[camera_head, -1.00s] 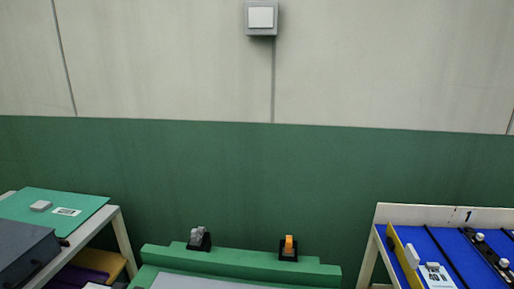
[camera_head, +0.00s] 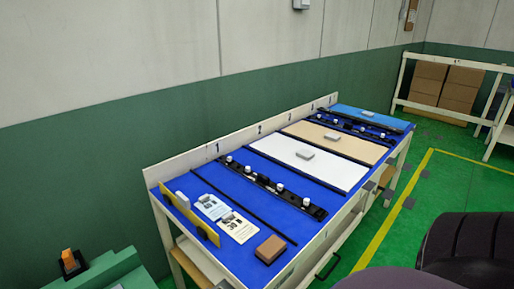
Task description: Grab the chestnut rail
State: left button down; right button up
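No rail of a clear chestnut colour can be made out. On the blue table (camera_head: 222,172) a dark rail with several white knobs (camera_head: 272,187) lies between the front bay and the white panel. A second dark rail with white knobs (camera_head: 351,128) lies farther back, between the tan panel and the light blue panel. Both look black at this size. A brown block (camera_head: 270,249) sits at the table's near front corner. Neither of my grippers is in view.
A white panel (camera_head: 290,170), tan panel (camera_head: 325,136) and light blue panel (camera_head: 385,118) each carry a grey block. A yellow plate (camera_head: 190,212) stands at the left end, beside printed cards (camera_head: 238,228). Dark rounded shapes cover the lower right.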

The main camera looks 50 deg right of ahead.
aim_at(317, 214)
jog(key=k+l+z, duration=0.15)
jog(key=l+z, duration=0.2)
jog(key=k+l+z, duration=0.1)
jog(key=l+z, duration=0.65)
jog(key=l+u, duration=0.15)
jog(key=u, duration=0.3)
jog(key=l+u, duration=0.15)
jog(key=u, duration=0.3)
jog(key=l+u, duration=0.45)
jog(key=l, duration=0.4)
jog(key=k+l+u, duration=0.1)
jog(key=l, duration=0.35)
jog(key=k+l, duration=0.15)
jog(key=l, duration=0.25)
jog(key=i+l+u, duration=0.05)
